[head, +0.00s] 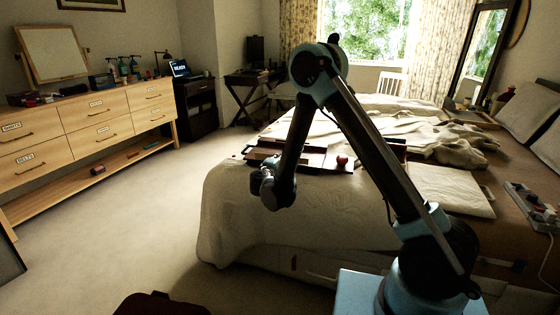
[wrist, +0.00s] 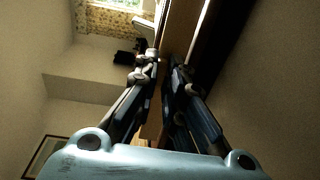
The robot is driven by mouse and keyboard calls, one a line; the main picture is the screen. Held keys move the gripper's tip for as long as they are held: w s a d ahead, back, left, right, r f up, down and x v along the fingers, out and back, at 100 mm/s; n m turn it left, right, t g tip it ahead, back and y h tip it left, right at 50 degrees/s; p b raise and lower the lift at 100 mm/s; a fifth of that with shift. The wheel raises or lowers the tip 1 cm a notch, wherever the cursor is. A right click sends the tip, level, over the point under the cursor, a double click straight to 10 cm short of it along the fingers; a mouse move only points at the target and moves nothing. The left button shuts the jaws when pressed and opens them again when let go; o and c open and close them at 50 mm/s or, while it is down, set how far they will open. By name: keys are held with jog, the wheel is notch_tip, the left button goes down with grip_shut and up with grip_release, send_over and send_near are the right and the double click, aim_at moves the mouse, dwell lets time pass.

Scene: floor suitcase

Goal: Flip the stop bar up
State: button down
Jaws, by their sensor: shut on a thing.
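A dark brown wooden fixture (head: 312,157) lies on the near end of the bed, with a round red knob (head: 342,160) at its right. My arm reaches down in front of it, and my gripper (head: 266,178) is at its left front side, mostly hidden by my own wrist. In the wrist view my gripper (wrist: 162,72) has its two dark fingers on either side of a brown wooden bar (wrist: 182,28), and it is shut on it. This bar looks like the stop bar; its far ends and its joint to the fixture are not clear.
The bed (head: 245,215) fills the middle, with rumpled clothes (head: 440,138) and a folded pale cloth (head: 450,190) on it. A power strip (head: 530,203) lies at the right. A wooden dresser (head: 80,130) stands at the left. The carpet between is mostly clear.

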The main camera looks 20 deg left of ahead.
jog(key=shift+s+f+t, duration=0.1)
jog(key=shift+f+t, duration=0.15)
jog(key=shift+t, duration=0.25)
jog(key=c, duration=1.7)
grip_release()
jog(key=shift+r, duration=0.1)
